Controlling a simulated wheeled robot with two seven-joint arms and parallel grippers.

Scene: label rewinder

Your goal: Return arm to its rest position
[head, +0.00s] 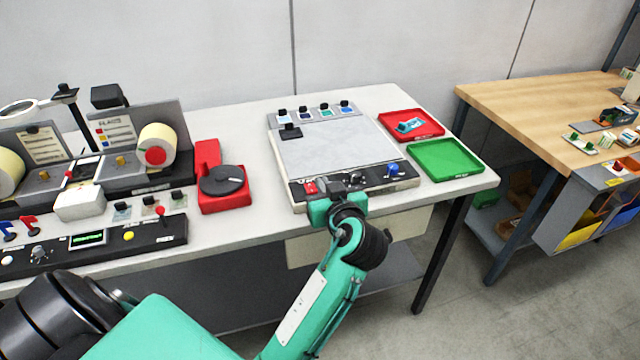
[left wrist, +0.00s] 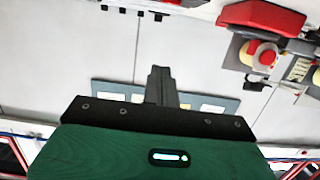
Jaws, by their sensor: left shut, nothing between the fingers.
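My teal left arm reaches in from the lower left in the head view. Its left gripper (head: 335,186) is over the front edge of the white panel device (head: 335,150), close to the red switch and dark knob on its control strip. I cannot tell whether it touches them. In the left wrist view the gripper's dark fingers (left wrist: 161,78) are together, with nothing between them. My right gripper is in neither view.
A red tray (head: 436,131) with a blue-and-white item and a green tray (head: 446,160) lie right of the panel. A red box with a black disc (head: 222,181) and the label rewinder (head: 110,160) stand to the left. A wooden workbench (head: 530,100) is at right.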

